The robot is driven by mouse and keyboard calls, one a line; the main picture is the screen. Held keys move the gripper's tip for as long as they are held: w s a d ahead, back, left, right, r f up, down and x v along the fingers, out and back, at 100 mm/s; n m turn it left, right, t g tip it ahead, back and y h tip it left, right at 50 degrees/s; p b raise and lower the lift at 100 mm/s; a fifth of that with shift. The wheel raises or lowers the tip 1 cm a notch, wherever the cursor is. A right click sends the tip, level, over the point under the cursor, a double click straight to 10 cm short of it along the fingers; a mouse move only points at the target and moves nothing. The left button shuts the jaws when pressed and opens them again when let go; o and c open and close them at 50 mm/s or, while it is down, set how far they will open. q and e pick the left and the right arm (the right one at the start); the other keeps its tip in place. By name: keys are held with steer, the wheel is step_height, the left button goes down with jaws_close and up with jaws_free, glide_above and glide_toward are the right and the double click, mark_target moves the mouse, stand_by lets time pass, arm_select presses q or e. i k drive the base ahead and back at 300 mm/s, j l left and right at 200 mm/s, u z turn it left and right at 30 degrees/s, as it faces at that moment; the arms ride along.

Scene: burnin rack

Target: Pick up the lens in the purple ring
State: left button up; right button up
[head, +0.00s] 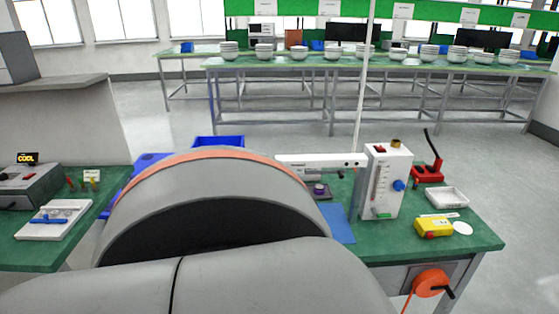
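A small dark piece with a purple ring (320,188) sits on the green bench, below the white horizontal arm of a white instrument (387,182). It is small in the picture, and I cannot make out the lens itself. A large grey link of my own arm fills the lower middle of the head view and hides the bench to the left of the purple ring. Neither of my grippers shows in the head view.
A blue mat (338,224) lies in front of the purple ring. To the right are a white tray (447,197), a yellow box (433,228) and a red lever tool (428,172). A blue bin (218,142) stands behind my arm. A grey device (30,187) is on the left bench.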

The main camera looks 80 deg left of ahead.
mark_target(319, 190)
steer(key=u, duration=2.2)
